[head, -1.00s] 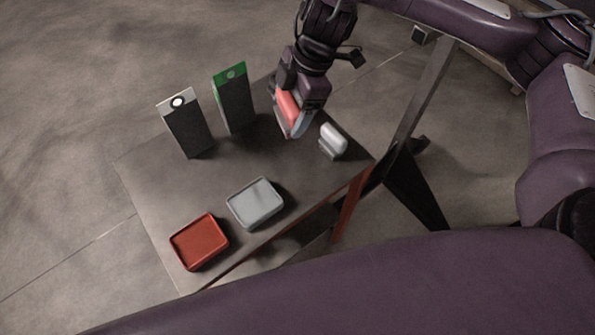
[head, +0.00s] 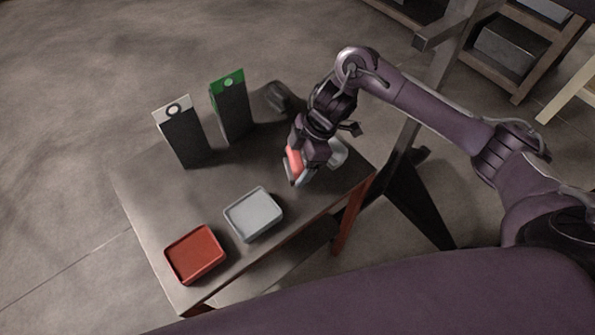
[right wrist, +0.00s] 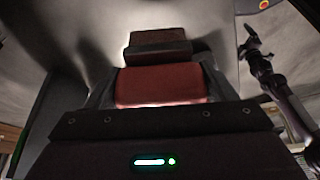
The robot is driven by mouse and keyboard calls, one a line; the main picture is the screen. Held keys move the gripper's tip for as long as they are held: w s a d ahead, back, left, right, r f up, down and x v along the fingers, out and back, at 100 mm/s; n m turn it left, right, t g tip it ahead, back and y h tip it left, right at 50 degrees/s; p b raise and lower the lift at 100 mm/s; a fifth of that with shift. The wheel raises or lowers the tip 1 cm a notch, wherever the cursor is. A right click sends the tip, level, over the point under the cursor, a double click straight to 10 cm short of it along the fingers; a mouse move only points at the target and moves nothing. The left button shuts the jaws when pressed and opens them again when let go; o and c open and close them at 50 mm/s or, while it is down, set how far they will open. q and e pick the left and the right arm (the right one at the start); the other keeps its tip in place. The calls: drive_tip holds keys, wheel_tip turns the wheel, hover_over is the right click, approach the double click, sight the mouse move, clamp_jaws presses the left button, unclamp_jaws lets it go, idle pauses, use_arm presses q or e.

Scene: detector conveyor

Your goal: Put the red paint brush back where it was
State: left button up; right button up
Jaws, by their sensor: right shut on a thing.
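My right gripper (head: 301,173) is shut on the red paint brush (head: 294,160), above the right part of the table (head: 150,215). The brush's red part shows at the left side of the gripper; the rest is largely hidden by the fingers. In the right wrist view the red part (right wrist: 160,85) sits in the jaws, with a dark brownish piece beyond it. I cannot tell whether the brush touches the table.
A red tray (head: 196,254) and a grey tray (head: 253,214) lie along the front. A white-topped dark box (head: 182,135) and a green-topped one (head: 231,110) stand at the back. A white object (head: 338,152) is partly hidden behind my gripper. A dark object (head: 280,97) lies at the back edge.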

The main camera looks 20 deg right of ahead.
wheel_tip(320, 180, down, 4)
drive_tip(key=shift+f, duration=0.2)
drive_tip(key=o, duration=0.9)
drive_tip(key=shift+d+r, duration=0.15)
drive_tip(key=shift+r, duration=0.35)
drive_tip(key=v, duration=1.1)
drive_tip(key=shift+s+f, duration=0.1)
